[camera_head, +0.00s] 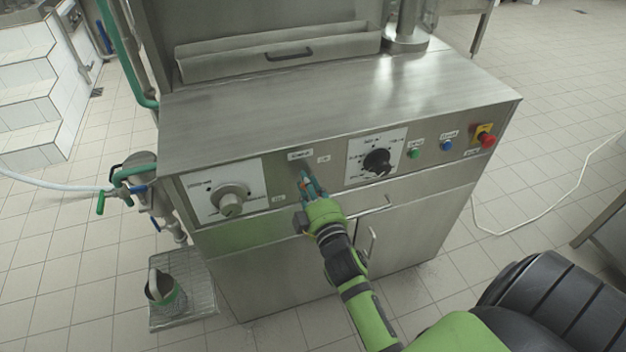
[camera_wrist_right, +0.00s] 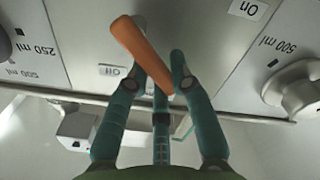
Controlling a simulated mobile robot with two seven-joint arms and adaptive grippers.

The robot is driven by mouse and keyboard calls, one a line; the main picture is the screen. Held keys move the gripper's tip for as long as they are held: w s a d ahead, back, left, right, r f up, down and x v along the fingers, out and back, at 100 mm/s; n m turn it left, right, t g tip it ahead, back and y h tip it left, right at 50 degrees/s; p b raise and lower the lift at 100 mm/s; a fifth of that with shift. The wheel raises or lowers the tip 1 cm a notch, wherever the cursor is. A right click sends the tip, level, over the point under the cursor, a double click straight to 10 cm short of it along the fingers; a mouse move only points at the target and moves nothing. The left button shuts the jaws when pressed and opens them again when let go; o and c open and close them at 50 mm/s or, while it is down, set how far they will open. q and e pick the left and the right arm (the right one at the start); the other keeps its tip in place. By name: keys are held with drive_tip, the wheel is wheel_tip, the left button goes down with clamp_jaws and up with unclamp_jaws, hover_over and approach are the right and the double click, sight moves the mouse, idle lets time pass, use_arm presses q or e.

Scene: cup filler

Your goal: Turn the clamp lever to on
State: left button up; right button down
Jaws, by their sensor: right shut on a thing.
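The clamp lever (camera_wrist_right: 138,48) is an orange bar that shows large in the right wrist view, slanting from upper left to lower right. My right gripper (camera_wrist_right: 163,85) has its teal fingers shut on the lower end of this lever. In the head view my right gripper (camera_head: 311,187) is at the front panel, and its fingers mostly hide the lever. The "On" label (camera_wrist_right: 248,8) is at the upper right in the wrist view. The "Off" label (camera_wrist_right: 115,70) is left of the fingers there. My left gripper is not in view.
A white-plated dial (camera_head: 230,204) is left of my gripper and a black dial (camera_head: 378,161) is right of it. Green (camera_head: 413,154) and blue (camera_head: 446,146) buttons and a red emergency stop (camera_head: 487,140) are further right. Cabinet doors with handles are below.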

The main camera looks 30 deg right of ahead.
sight(295, 153)
drive_tip(key=n, duration=0.2)
drive_tip(key=a+f+n, duration=0.1)
drive_tip(key=n, duration=0.1)
drive_tip(key=shift+w+a+f+n+b, duration=0.1)
drive_tip(key=shift+w+f+n+b, duration=0.1)
drive_tip(key=shift+n+b, duration=0.2)
drive_tip(key=shift+a+f+n+b, duration=0.15)
drive_tip(key=shift+f+n+b, duration=0.2)
drive_tip(key=shift+n, duration=0.75)
drive_tip(key=shift+a+f+n+b, duration=0.1)
drive_tip(key=shift+f+n+b, duration=0.2)
drive_tip(key=shift+n, duration=0.8)
drive_tip(key=shift+f, duration=0.1)
drive_tip(key=c, duration=1.1)
unclamp_jaws()
drive_tip(key=shift+o, duration=0.2)
wheel_tip(295, 153, up, 10)
drive_tip(key=shift+w, duration=0.1)
drive_tip(key=shift+f, duration=0.1)
